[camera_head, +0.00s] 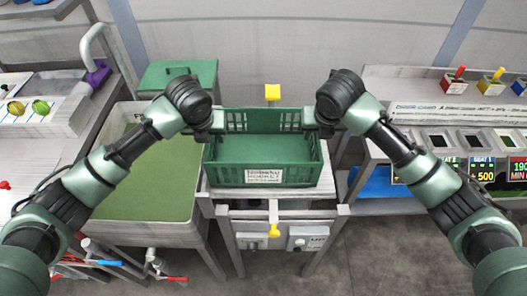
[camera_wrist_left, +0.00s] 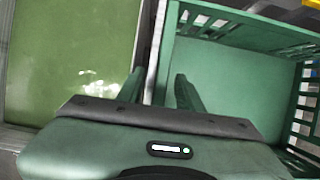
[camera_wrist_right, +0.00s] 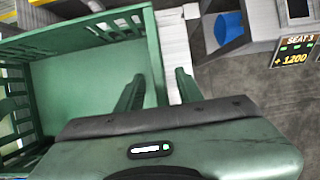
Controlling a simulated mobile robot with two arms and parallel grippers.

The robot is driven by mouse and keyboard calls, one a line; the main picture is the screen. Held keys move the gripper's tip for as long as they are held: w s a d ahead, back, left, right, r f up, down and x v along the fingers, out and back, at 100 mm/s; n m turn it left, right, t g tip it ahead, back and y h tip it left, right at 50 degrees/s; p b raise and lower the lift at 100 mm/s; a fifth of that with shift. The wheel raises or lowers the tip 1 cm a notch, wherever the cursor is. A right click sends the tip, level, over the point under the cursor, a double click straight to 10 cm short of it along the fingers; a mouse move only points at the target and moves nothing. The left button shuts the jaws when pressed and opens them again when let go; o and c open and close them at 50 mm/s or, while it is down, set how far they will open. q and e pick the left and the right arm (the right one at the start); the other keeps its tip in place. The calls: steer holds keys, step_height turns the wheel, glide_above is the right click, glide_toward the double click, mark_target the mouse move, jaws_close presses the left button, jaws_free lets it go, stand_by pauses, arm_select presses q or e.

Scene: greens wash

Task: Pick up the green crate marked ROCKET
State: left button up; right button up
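The green crate (camera_head: 262,150) stands upright and empty on a stand in the middle of the head view. Its white front label has small print that seems to read ROCKET. My left gripper (camera_head: 217,122) is at the crate's left end. In the left wrist view its fingers (camera_wrist_left: 160,88) are apart, one on each side of the left wall (camera_wrist_left: 166,50). My right gripper (camera_head: 310,120) is at the right end. In the right wrist view its fingers (camera_wrist_right: 158,88) are apart, straddling the right wall (camera_wrist_right: 154,50). Contact with the walls is unclear.
A basin of green water (camera_head: 150,185) is left of the crate. A green box (camera_head: 180,72) stands behind it. A counter with dark bins and lit displays (camera_head: 480,172) is at the right. A yellow knob (camera_head: 272,92) rises behind the crate.

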arm_select(q)
jaws_close()
arm_select(e)
jaws_close()
arm_select(q)
steer(key=shift+r, duration=0.1)
arm_select(e)
steer(key=shift+r, duration=0.1)
stand_by(0.9)
